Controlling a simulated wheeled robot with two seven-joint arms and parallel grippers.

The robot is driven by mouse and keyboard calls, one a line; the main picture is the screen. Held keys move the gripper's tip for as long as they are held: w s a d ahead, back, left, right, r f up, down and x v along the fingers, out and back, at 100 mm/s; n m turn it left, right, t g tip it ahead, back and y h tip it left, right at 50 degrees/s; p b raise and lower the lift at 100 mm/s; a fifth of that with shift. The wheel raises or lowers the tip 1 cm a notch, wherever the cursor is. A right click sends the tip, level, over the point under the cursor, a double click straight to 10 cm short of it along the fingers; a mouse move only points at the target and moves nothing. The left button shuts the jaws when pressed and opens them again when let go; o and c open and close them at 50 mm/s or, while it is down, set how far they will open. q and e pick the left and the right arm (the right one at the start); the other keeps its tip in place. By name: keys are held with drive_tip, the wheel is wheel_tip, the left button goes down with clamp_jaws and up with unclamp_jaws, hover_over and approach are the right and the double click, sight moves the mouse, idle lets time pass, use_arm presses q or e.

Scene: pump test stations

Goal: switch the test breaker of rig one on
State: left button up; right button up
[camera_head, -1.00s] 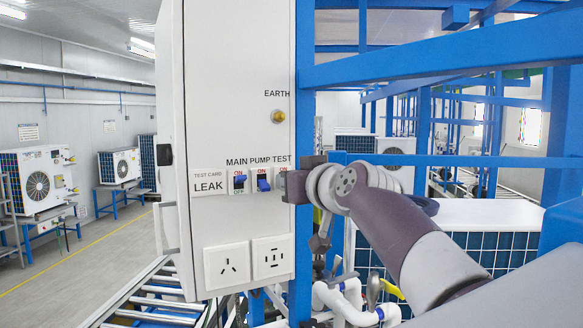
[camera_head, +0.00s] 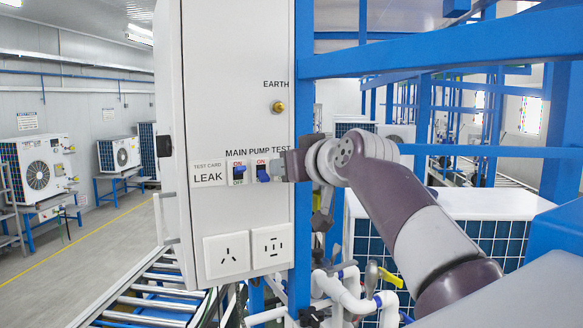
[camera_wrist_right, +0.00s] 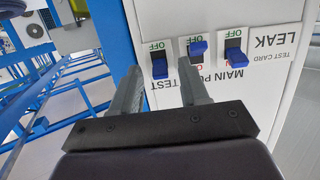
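The test breaker shows in the wrist view as a blue lever (camera_wrist_right: 160,68) above the upside-down TEST label. Its green OFF mark is uncovered and the lever lies towards the label side, which appears to be ON. My right gripper (camera_wrist_right: 160,66) is open, with one finger on either side of this lever in the picture; contact cannot be told. In the head view my right gripper (camera_head: 290,165) is at the panel's right edge and hides the test breaker. The pump breaker (camera_head: 263,174) is down, with ON uncovered. The main breaker (camera_head: 238,171) appears up. My left gripper is out of view.
The white panel (camera_head: 235,60) carries an earth stud (camera_head: 277,107), a LEAK test card (camera_head: 208,174) and two sockets (camera_head: 227,255). A blue frame post (camera_head: 303,90) stands at its right edge. White pipes (camera_head: 345,295) lie below my right arm. A roller conveyor (camera_head: 155,300) runs lower left.

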drive_tip(key=b+v, duration=0.5)
drive_tip(key=v, duration=0.7)
drive_tip(key=shift+s, duration=0.3)
